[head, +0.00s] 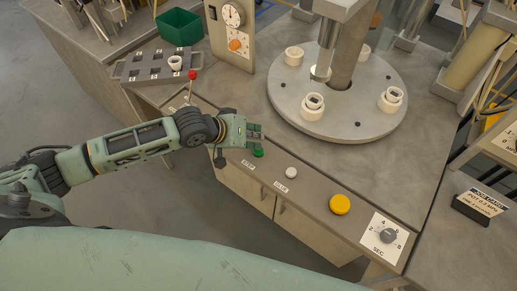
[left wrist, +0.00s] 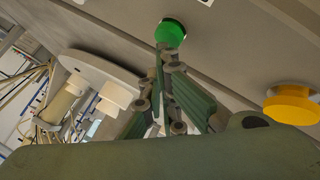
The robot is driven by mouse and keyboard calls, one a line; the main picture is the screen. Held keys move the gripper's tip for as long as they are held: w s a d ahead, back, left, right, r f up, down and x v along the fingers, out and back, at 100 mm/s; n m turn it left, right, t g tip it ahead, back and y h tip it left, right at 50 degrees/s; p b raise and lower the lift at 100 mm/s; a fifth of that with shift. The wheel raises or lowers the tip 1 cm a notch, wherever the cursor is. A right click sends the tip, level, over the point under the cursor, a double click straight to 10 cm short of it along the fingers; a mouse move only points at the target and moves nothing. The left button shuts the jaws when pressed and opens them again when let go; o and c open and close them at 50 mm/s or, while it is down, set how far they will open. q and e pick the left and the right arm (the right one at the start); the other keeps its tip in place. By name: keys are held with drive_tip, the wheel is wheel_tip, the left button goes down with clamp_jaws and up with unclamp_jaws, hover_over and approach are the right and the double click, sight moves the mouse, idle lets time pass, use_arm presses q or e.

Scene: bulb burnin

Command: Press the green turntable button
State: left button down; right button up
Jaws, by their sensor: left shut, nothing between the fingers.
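The green button (head: 257,153) sits on the sloped front panel of the machine, beside a small label. It also shows in the left wrist view (left wrist: 170,33), just beyond my fingertips. My left gripper (head: 256,138) is shut and empty, with its fingertips right at the green button. In the left wrist view the closed fingers (left wrist: 163,52) point at the button's edge; I cannot tell whether they touch it. The round grey turntable (head: 290,92) stands behind the panel and carries several white sockets. My right gripper is in neither view.
On the same panel are a white button (head: 291,173), a yellow button (head: 340,204) and a dial marked SEC (head: 388,237). A red-knobbed lever (head: 192,75) stands left of my gripper. A grey rack (head: 150,66) and a green bin (head: 180,27) lie behind it.

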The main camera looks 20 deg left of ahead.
use_arm(q)
drive_tip(key=shift+f, duration=0.5)
idle(0.5)
drive_tip(key=shift+r, duration=0.1)
drive_tip(key=shift+r+p, duration=0.85)
drive_tip(key=shift+p, duration=0.25)
wheel_tip(320, 180, up, 5)
drive_tip(key=p, duration=0.5)
drive_tip(key=shift+p, duration=0.3)
